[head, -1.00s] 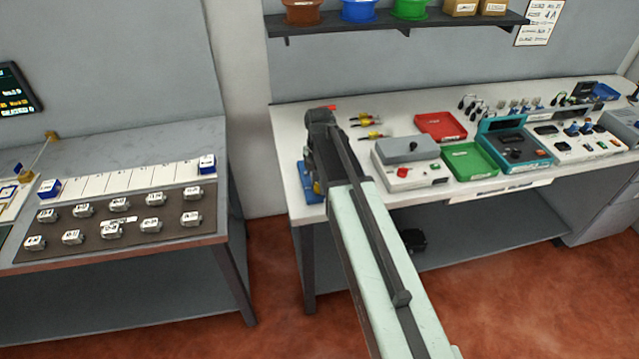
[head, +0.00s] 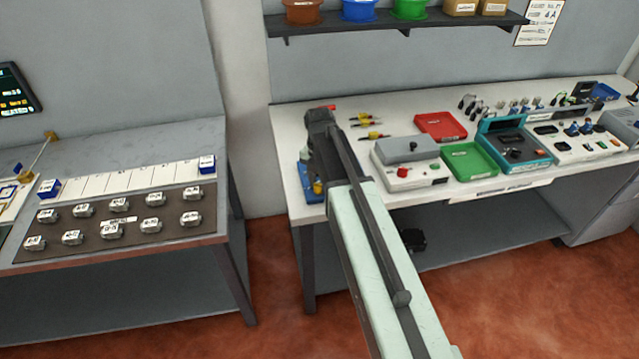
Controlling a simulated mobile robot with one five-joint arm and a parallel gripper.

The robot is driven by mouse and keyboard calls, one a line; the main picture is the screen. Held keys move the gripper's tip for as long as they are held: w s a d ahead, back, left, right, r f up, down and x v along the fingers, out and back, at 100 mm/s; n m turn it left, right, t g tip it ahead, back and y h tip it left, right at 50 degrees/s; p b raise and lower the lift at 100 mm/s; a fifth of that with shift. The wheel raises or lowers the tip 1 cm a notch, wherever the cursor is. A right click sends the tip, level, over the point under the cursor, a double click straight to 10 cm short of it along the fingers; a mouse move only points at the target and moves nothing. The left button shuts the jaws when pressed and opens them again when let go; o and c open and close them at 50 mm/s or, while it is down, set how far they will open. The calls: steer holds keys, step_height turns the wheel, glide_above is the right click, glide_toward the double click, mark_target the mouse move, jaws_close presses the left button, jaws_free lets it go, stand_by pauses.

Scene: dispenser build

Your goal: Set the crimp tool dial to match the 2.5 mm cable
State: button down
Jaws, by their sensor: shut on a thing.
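My gripper (head: 312,162) is at the far end of my arm, low over the left end of the white bench. It is shut at a blue device with a yellow part, apparently the crimp tool (head: 306,192). My arm hides most of this tool, including its dial and any marks on it. The fingertips are also hidden, so the exact contact does not show. Several yellow-and-dark cable pieces (head: 368,125) lie on the bench to the right of my gripper. Their sizes cannot be read.
A grey box with a red button (head: 403,172), a green tray (head: 470,160), a red tray (head: 441,126) and a teal device (head: 515,150) stand to the right. A shelf (head: 400,30) hangs above. A grey table (head: 150,140) with several small metal parts stands left, across a gap.

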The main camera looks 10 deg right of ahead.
mark_target(319, 184)
steer(key=c, duration=1)
jaws_free()
steer(key=shift+c, duration=0.2)
steer(key=shift+r, duration=0.1)
step_height(319, 184, up, 8)
steer(key=p, duration=0.8)
steer(key=shift+f, duration=0.2)
